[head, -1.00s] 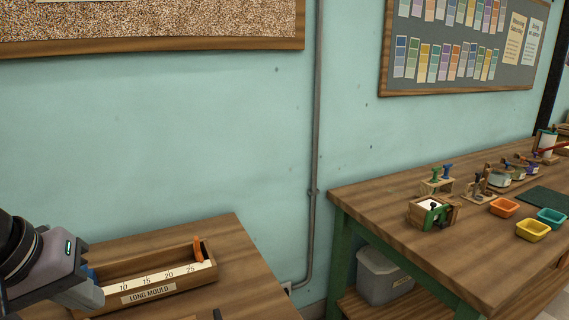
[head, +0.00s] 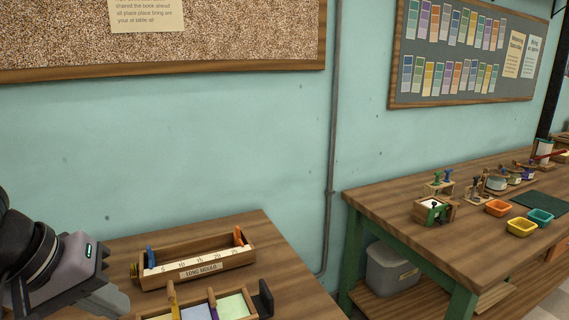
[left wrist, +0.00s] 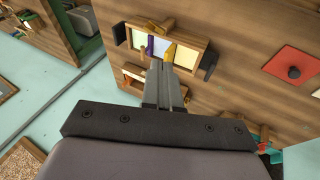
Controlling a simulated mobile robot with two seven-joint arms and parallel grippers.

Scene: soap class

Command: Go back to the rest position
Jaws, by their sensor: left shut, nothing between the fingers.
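My left gripper (head: 122,304) is at the lower left of the head view, above the near wooden table. In the left wrist view its two fingers (left wrist: 166,66) are together with nothing between them. Below it is a divided wooden tray (left wrist: 134,36) with pale blocks, a purple divider and a yellow one. The tray also shows at the bottom of the head view (head: 265,312), partly cut off. The wooden long mould (head: 200,270) with a number scale lies behind it, with a blue piece and an orange piece. My right gripper does not show.
A second table (head: 400,205) stands at the right, with orange, yellow and teal trays, stamps and jars. A grey bin (head: 392,270) sits under it. A gap separates the tables. In the left wrist view a red plate with a knob (left wrist: 294,72) lies on the near table.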

